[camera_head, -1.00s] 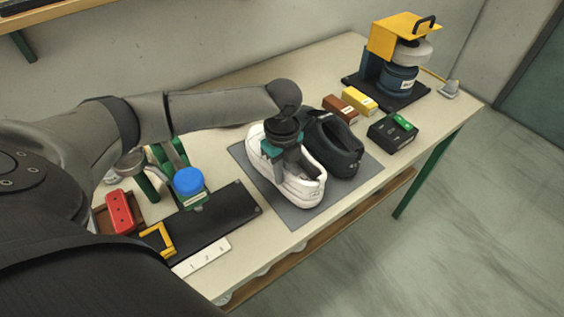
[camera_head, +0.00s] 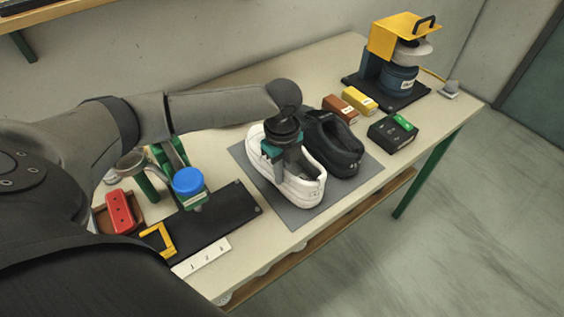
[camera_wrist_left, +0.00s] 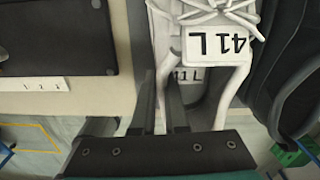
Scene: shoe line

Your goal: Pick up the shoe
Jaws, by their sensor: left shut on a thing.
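A white shoe (camera_head: 308,190) and a black shoe (camera_head: 345,160) stand side by side on a grey mat (camera_head: 298,217) on the bench. My left gripper (camera_head: 292,172) points down at the white shoe and is shut on its side wall near the opening. In the left wrist view, the two fingers (camera_wrist_left: 161,105) pinch the white shoe's (camera_wrist_left: 166,40) collar edge. The shoe appears to rest on the mat. My right gripper is in neither view.
Behind the shoes lie a brown block (camera_head: 340,109), a yellow block (camera_head: 359,100) and a black box (camera_head: 392,133). A yellow-topped press (camera_head: 395,65) stands at the far end. A blue-capped fixture (camera_head: 188,183) on a black plate (camera_head: 228,212) and a red block (camera_head: 119,211) stand left.

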